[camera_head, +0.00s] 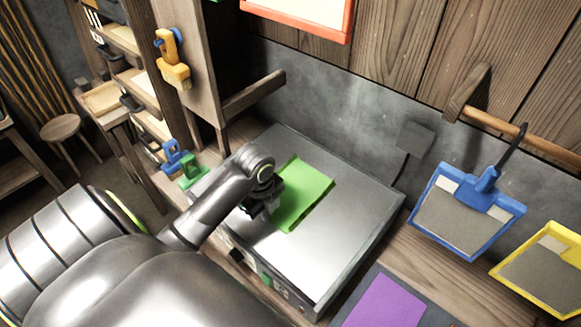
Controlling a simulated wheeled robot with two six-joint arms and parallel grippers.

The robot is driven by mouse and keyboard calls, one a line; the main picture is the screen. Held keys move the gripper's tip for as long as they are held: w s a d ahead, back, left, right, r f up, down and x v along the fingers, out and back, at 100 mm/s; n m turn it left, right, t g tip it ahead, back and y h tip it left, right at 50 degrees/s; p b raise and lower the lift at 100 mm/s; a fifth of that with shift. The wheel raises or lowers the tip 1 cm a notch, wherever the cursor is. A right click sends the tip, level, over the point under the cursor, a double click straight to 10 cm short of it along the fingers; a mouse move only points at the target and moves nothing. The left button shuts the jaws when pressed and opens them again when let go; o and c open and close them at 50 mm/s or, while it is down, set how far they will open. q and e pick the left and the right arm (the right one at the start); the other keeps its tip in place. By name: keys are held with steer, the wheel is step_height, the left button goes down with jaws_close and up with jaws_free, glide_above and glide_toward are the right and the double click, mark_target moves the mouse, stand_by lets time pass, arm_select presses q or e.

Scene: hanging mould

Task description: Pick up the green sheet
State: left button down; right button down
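The green sheet (304,193) lies on the flat grey metal top of a box-like machine (318,254), near the middle of the camera_head view. My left arm comes in from the left, and its dark gripper (264,205) is at the sheet's left edge, seemingly over or against it. The wrist hides the fingertips, so I cannot tell whether they are open or shut, or whether they touch the sheet. My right gripper is not in view.
A purple sheet (384,301) lies on a dark mat at the lower right. A blue-framed mould (464,216) and a yellow-framed one (545,272) hang at right. A wooden rod (532,138) and bracket stick out from the wall. Blue and green clips (190,170) sit behind the arm.

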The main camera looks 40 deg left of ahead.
arm_select(q)
steer(key=shift+r, duration=0.35)
step_height(320, 180, up, 4)
steer(key=shift+w+f+p, duration=0.1)
steer(key=shift+p, duration=0.3)
step_height(320, 180, up, 4)
steer(key=p, duration=0.3)
steer(key=shift+f, duration=0.15)
steer(key=shift+r+p, duration=0.9)
steer(key=shift+p, duration=0.1)
steer(key=shift+f, duration=0.15)
